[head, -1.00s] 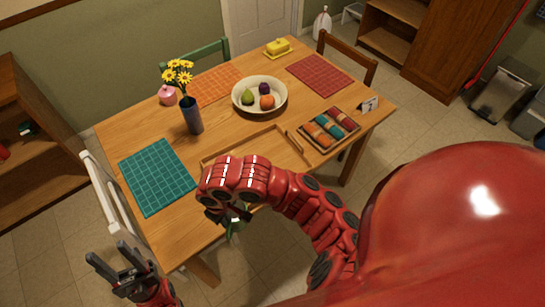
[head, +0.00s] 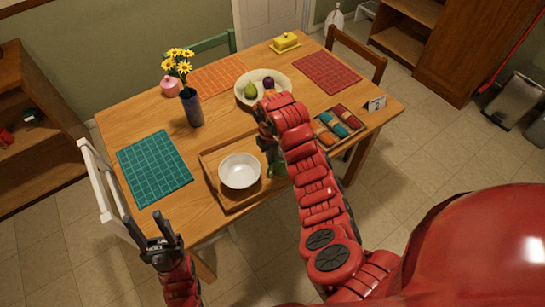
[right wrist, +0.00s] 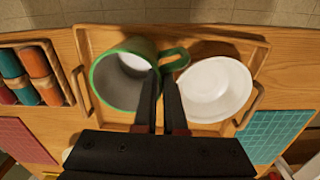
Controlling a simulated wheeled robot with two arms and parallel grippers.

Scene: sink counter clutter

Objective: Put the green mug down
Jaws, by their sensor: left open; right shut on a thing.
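The green mug (right wrist: 122,85) has a green rim and a pale inside. In the head view my right arm hides most of the mug (head: 279,164). I cannot tell whether its base touches the tray. The bowl also shows in the head view (head: 239,171). My left gripper (head: 146,222) is open and empty, off the table's near left corner.
A fruit bowl (head: 243,103) stands behind my right gripper. A box of coloured rolls (head: 348,112) lies right of the tray. A teal mat (head: 153,167) and a vase of yellow flowers (head: 192,108) are to the left. A white chair (head: 98,175) stands at the left edge.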

